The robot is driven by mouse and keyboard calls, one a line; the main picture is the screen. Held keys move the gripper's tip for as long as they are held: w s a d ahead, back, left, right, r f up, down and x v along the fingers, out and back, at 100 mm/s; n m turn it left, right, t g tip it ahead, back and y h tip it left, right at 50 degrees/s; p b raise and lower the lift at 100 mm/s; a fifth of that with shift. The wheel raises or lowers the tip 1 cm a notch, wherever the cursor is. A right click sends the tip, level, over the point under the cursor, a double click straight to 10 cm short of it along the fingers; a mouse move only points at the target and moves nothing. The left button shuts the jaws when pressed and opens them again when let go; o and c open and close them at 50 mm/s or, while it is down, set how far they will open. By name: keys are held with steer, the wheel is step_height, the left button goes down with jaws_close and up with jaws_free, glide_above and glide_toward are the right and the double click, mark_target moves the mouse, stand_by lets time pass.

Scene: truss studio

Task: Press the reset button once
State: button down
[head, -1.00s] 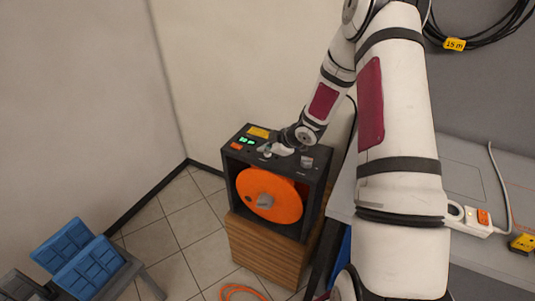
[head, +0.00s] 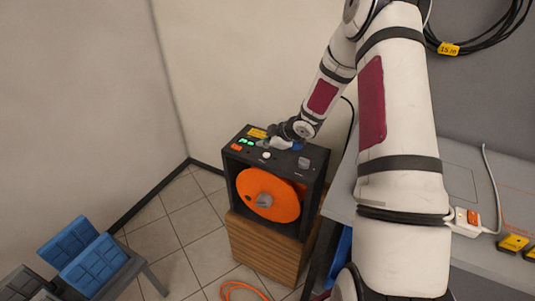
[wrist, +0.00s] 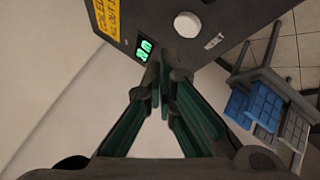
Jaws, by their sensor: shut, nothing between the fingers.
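The reset button is a round white button (wrist: 187,24) with a RESET label beside it, on the dark top panel of a cable-reel machine. In the head view the white button (head: 266,155) shows uncovered on the front part of the panel. My gripper (wrist: 164,62) is shut and empty. Its fingertips are near the green lit display (wrist: 143,50), apart from the button. In the head view my gripper (head: 262,143) is over the panel, behind the button. Whether the fingertips touch the panel I cannot tell.
The machine's dark case (head: 229,172) holds an orange reel (head: 286,205) and stands on a wooden cabinet (head: 255,245). A yellow label (wrist: 107,18) is beside the display. A grey table (head: 470,180) is at the right.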

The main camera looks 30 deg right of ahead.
step_height(320, 180, up, 3)
steer(key=shift+s+r+p, duration=0.1)
steer(key=shift+r+p, duration=0.05)
steer(key=shift+p, duration=0.9)
steer(key=shift+r, duration=0.1)
step_height(320, 180, up, 15)
steer(key=m+h, duration=0.3)
steer(key=h, duration=0.1)
glide_above(265, 156)
steer(key=s, duration=0.4)
steer(key=s+a+r+m+g+h, duration=0.1)
steer(key=s+a+r+m+h, duration=0.2)
steer(key=s+r, duration=0.65)
steer(key=s+a+r+m+g+y, duration=0.1)
steer(key=s+a, duration=0.3)
steer(key=s, duration=0.4)
steer(key=s+a+r+m+y, duration=0.2)
steer(key=s+a+m, duration=0.1)
steer(key=s, duration=0.6)
steer(key=s+a+r+m+g+y, duration=0.1)
steer(key=s+a+m, duration=0.1)
steer(key=s+a, duration=0.4)
steer(key=s, duration=0.3)
steer(key=shift+r+g+y, duration=0.15)
steer(key=shift+g+y, duration=0.15)
